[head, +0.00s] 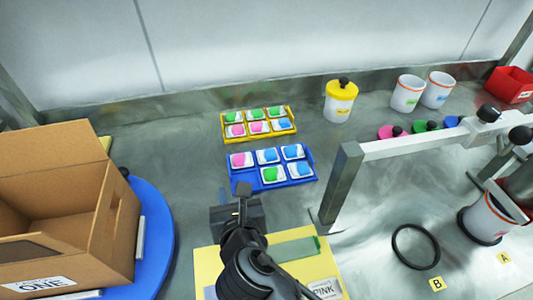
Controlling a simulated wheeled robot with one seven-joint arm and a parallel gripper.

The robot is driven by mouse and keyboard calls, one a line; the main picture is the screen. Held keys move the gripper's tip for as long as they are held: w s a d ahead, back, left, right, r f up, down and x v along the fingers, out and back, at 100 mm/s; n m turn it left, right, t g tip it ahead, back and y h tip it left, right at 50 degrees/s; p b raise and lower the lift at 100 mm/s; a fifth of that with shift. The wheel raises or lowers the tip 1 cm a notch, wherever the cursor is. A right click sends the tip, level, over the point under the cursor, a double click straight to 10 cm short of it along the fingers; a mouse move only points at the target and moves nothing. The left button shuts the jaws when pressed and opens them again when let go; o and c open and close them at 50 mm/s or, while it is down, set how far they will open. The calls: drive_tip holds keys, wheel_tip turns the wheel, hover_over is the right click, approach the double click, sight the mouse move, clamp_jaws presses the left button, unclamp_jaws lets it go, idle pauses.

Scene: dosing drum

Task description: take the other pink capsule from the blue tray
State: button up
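The blue tray (314,181) lies on the metal bench in the middle of the head view. A pink capsule (240,160) sits in its back-left place. Blue capsules (268,156) fill the rest of the back row. A green capsule (271,174) and a blue one are in the front row. The front-left place is partly hidden by my gripper, and I see no capsule there. My gripper (242,189) is at the tray's front-left edge, in front of the pink capsule. Its fingers are dark and small, and I cannot tell whether they are open or shut.
A yellow tray (223,139) with pink, green and blue capsules lies behind. A yellow board (205,264) labelled PINK lies under my arm. An open carton (115,215) stands at left on a blue disc (158,230). A grey frame (345,185) stands close at right.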

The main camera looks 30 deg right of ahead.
drive_tip(key=shift+x, duration=3.85)
drive_tip(key=shift+a, duration=0.1)
clamp_jaws()
drive_tip(key=shift+r, duration=0.1)
